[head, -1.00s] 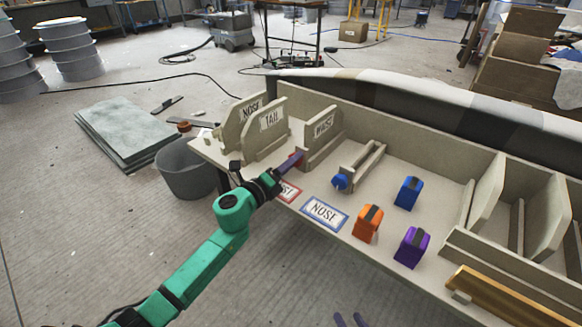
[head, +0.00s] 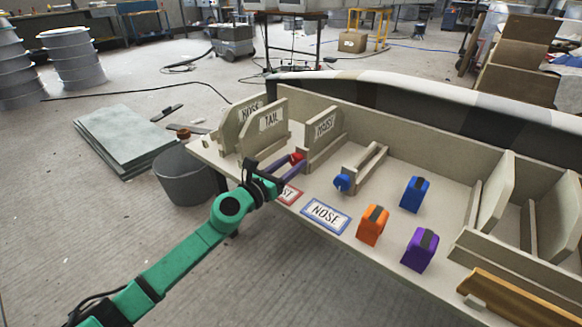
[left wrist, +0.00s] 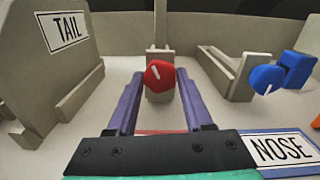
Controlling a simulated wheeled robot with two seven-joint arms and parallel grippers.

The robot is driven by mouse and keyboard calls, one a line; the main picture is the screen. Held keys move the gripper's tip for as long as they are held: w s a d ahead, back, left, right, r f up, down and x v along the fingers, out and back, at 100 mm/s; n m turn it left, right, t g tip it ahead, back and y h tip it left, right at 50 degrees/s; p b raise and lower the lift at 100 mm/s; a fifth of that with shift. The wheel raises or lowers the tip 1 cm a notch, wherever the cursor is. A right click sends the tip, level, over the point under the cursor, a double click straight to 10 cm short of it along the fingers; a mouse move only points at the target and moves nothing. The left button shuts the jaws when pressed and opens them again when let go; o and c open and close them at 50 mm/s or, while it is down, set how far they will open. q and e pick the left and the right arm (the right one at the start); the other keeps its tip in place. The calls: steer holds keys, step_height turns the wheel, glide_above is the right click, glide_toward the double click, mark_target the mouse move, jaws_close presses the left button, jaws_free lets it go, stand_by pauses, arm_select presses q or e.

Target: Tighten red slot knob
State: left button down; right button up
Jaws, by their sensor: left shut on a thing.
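My right gripper is out of view.
A blue knob (head: 342,182) fronts the neighbouring slot. Blue (head: 414,194), orange (head: 372,225) and purple (head: 420,249) blocks stand to the right. A NOSE label (head: 326,215) lies at the table's front edge. Upright boards, one marked TAIL (head: 268,122), stand left of the knob.

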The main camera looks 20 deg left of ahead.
arm_select(q)
steer(key=shift+f+m, duration=0.15)
steer(key=shift+m, duration=0.75)
steer(key=m, duration=0.3)
steer(key=shift+m+b, duration=0.4)
steer(key=m, duration=0.2)
steer(key=shift+m, duration=0.4)
steer(key=m, duration=0.2)
steer(key=shift+m, duration=0.3)
steer(key=m+p, duration=0.1)
steer(key=m, duration=0.2)
steer(key=shift+m, duration=0.3)
steer(key=m, duration=0.4)
steer(key=shift+p, duration=0.4)
steer(key=shift+m+p, duration=0.3)
steer(key=shift+m, duration=1.7)
